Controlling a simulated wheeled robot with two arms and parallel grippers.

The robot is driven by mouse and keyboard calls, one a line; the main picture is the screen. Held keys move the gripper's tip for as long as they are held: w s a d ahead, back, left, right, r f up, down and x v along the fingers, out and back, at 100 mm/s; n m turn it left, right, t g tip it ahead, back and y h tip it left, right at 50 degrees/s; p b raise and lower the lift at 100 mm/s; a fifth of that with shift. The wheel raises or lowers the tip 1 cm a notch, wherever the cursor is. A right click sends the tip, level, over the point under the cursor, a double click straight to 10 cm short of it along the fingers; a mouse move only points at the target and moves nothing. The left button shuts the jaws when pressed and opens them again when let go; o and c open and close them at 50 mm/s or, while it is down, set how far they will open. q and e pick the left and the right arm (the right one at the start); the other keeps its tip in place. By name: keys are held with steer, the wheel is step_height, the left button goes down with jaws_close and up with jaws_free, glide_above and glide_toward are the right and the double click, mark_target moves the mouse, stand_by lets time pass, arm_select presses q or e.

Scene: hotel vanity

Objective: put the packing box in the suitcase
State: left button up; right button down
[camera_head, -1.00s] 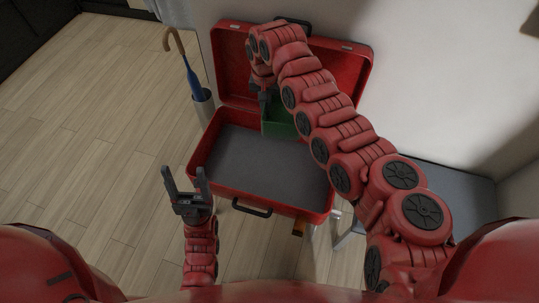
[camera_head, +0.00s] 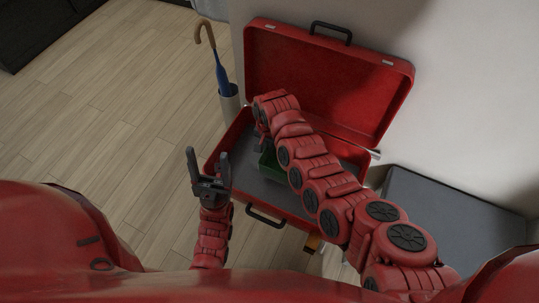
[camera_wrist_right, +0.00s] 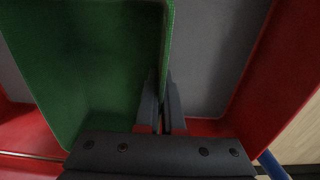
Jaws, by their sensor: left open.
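The packing box is a green open box (camera_head: 268,164), partly hidden under my right arm in the head view. It sits inside the outline of the open red suitcase's base; I cannot tell whether it touches the bottom. The suitcase (camera_head: 310,75) has its lid raised at the back and a grey-lined base. In the right wrist view the box (camera_wrist_right: 85,65) fills the left half, and my right gripper (camera_wrist_right: 161,88) is shut on its side wall. My left gripper (camera_head: 208,156) is open and empty, in front of the suitcase's left front corner.
A blue umbrella (camera_head: 221,72) with a brown handle stands in a holder (camera_head: 230,102) left of the suitcase. A grey bench (camera_head: 445,205) lies to the right. The wall is behind. The wooden floor (camera_head: 110,100) at left is clear.

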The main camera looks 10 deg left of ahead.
steer(key=shift+f+b, duration=0.45)
steer(key=shift+f, duration=1.4)
steer(key=c, duration=1)
jaws_free()
steer(key=shift+f, duration=0.1)
steer(key=shift+c, duration=0.2)
steer(key=shift+r, duration=0.3)
step_height(320, 180, up, 12)
steer(key=shift+f+p, duration=0.1)
steer(key=shift+p, duration=0.55)
